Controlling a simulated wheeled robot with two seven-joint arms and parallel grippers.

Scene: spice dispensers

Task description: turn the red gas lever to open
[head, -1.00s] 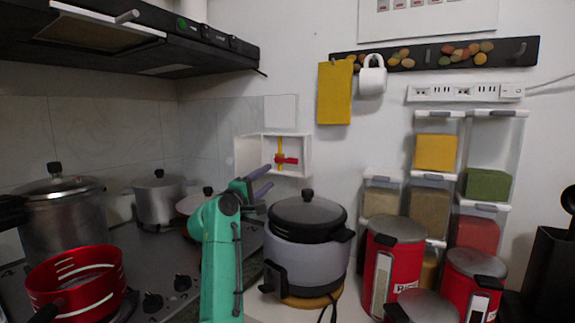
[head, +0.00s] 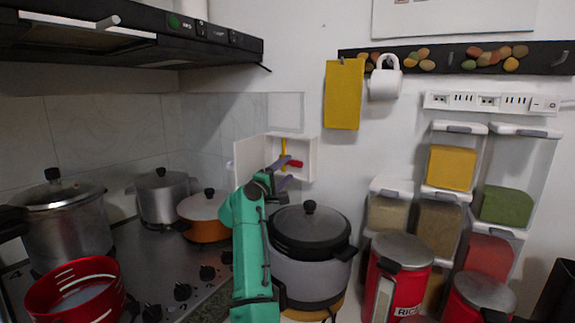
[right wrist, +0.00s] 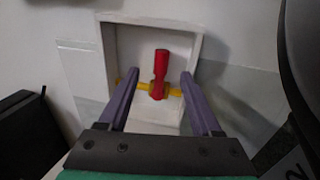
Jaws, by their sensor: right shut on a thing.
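The red gas lever (head: 295,163) sits on a yellow pipe (head: 283,148) inside a white open wall box (head: 308,150). The lever lies crosswise to the pipe; it also shows in the right wrist view (right wrist: 160,68). My right gripper (head: 287,170) reaches up to the box. Visible gaps remain beside the lever there, so exact finger contact is hard to see. My left gripper is not in view.
A grey cooker (head: 305,262) with a dark lid stands just right of my right arm. An orange pot (head: 204,228) and several other pots stand on the stove at left. Red canisters (head: 398,275) and stacked spice dispensers (head: 440,210) fill the right. The range hood (head: 130,45) hangs above left.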

